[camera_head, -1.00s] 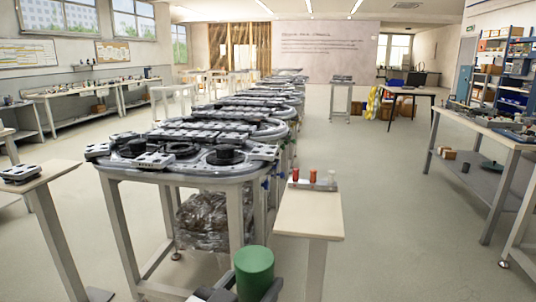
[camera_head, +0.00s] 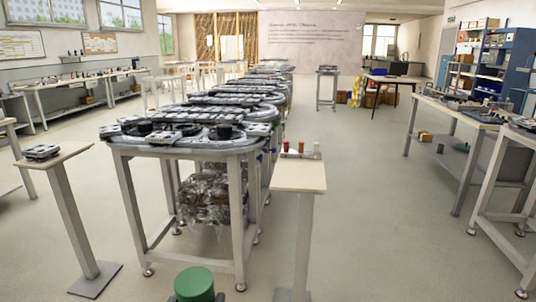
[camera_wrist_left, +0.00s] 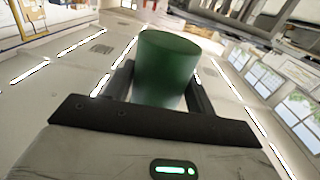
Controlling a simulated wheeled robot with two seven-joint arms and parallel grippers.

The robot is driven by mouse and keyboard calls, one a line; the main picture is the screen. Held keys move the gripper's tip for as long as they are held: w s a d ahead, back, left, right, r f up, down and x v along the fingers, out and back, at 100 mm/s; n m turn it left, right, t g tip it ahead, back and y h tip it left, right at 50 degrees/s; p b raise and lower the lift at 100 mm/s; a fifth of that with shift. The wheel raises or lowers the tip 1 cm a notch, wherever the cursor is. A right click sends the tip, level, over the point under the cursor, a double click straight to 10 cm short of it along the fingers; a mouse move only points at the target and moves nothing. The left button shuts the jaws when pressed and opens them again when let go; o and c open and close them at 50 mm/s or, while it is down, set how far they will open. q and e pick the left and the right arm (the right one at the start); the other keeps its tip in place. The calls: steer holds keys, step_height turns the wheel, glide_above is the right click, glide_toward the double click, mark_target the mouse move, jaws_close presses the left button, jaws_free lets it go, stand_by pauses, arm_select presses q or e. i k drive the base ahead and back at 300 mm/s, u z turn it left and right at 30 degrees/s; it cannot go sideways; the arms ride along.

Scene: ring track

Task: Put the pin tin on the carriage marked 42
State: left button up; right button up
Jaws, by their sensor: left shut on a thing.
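A green cylindrical tin (camera_head: 194,283), which I take for the pin tin, shows at the bottom edge of the head view. It also stands between the fingers in the left wrist view (camera_wrist_left: 166,68). My left gripper (camera_wrist_left: 160,92) is shut on it, and in the head view the gripper is nearly all below the frame. The ring track (camera_head: 190,148) stands ahead, well beyond the tin, with several dark carriages on it. One grey carriage (camera_head: 110,131) is at its near left corner. I cannot read a 42 on any carriage. My right gripper is not in view.
A pedestal table (camera_head: 300,177) with small red and white pieces stands right of the track. Another pedestal (camera_head: 58,160) with a grey block is at the left. Workbenches (camera_head: 455,112) line the right side. The floor between me and the tables is clear.

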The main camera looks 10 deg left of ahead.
mark_target(259, 126)
steer(key=z, duration=0.65)
steer(key=i, duration=1.9)
steer(key=u, duration=0.7)
